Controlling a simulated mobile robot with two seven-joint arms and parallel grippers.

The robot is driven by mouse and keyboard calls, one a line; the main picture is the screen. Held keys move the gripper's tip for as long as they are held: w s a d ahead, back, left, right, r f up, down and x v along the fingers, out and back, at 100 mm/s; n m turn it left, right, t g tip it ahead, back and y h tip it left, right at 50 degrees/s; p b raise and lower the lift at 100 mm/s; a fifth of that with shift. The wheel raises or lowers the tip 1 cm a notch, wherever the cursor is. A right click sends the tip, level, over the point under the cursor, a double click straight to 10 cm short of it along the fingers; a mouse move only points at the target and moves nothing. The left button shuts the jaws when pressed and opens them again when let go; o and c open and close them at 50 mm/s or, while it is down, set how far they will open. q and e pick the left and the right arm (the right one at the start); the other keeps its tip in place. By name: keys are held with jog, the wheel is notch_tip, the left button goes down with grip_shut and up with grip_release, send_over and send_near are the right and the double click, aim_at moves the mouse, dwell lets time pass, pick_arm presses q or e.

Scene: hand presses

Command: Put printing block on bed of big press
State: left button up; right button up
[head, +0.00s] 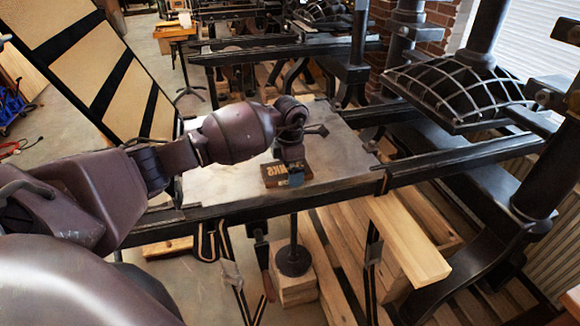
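The printing block (273,170) is a small brown wooden block with pale letters on its face. It is at the grey flat bed (225,187) of the big press, near the middle of the head view. My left gripper (292,172) points down at the block, with a dark fingertip in front of its right part. The gripper hides the block's top and right side, so I cannot tell whether the fingers grip it or whether it rests fully on the bed. My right gripper is not in view.
A hinged frame with tan panels (88,75) leans up at the bed's left. A black ribbed press plate (460,90) hangs over the rails at right. A wooden beam (410,240) juts out in front. Other presses stand behind. The bed around the block is mostly bare.

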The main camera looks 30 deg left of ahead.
pick_arm(q)
jog(key=shift+r, duration=0.1)
notch_tip(320, 180, up, 11)
jog(key=p, duration=0.6)
jog(key=s+d+f+n+t+h, duration=0.35)
jog(key=s+d+n+h, duration=0.35)
jog(key=d, duration=0.4)
jog(key=s+d+f+n+t+h, duration=0.2)
jog(key=s+d+n+t+h, duration=0.25)
jog(key=d+h, duration=0.5)
jog(key=s+a+f+n+t+y, duration=0.1)
jog(key=s+a+f+n+y, duration=0.5)
jog(key=n, duration=1)
jog(key=s+a+f+n+t+y, duration=0.2)
jog(key=s+a+f+n+y, duration=0.4)
jog(key=s+f+n+y, duration=0.4)
jog(key=s+n, duration=0.2)
jog(key=n, duration=0.3)
jog(key=shift+a+n+t+y+p, duration=0.3)
jog(key=shift+n+y, duration=0.05)
